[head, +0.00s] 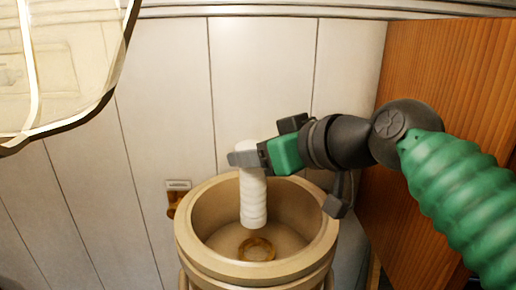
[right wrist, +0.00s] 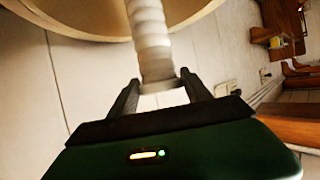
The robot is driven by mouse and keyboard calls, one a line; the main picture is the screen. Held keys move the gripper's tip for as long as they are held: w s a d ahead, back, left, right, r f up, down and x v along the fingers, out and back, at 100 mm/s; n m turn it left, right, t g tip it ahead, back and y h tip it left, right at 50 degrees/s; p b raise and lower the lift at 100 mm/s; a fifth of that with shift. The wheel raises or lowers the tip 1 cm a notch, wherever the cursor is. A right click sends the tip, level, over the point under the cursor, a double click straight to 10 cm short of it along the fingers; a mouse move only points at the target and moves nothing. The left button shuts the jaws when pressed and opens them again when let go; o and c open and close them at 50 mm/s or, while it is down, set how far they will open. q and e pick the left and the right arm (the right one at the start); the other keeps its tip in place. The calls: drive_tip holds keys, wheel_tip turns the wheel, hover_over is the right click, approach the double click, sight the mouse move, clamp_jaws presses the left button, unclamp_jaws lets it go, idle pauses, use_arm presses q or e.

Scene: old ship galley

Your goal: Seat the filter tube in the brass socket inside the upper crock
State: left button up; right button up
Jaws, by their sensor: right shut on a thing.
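The white ribbed filter tube (head: 253,200) hangs upright in the head view, its lower end inside the mouth of the tan upper crock (head: 187,235). The brass socket (head: 257,249) is a ring on the crock's floor, just below the tube's lower end in the picture; a gap shows between them. My right gripper (head: 246,158) is shut on the tube near its top. In the right wrist view the tube (right wrist: 151,40) sits between the two dark fingers (right wrist: 160,88), with the crock's rim (right wrist: 85,22) beyond. My left gripper is not in view.
A wooden panel (head: 425,75) stands close on the right, behind my right arm. A pale panelled wall (head: 160,110) is behind the crock. A small brown tap-like fitting (head: 174,200) is at the crock's left. A translucent pale object (head: 65,60) fills the upper left.

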sight(264, 182)
drive_tip(key=f+b, duration=0.4)
drive_tip(key=f, duration=0.1)
drive_tip(key=shift+d+f, duration=0.15)
drive_tip(key=shift+d, duration=0.25)
drive_tip(key=shift+w+f+b, duration=0.15)
drive_tip(key=shift+f+b, duration=0.2)
drive_tip(key=shift+b, duration=0.1)
drive_tip(key=shift+s+a+r, duration=0.15)
drive_tip(key=shift+s+a, duration=0.1)
drive_tip(key=shift+s, duration=0.05)
drive_tip(key=shift+w+d, duration=0.1)
drive_tip(key=shift+d, duration=0.25)
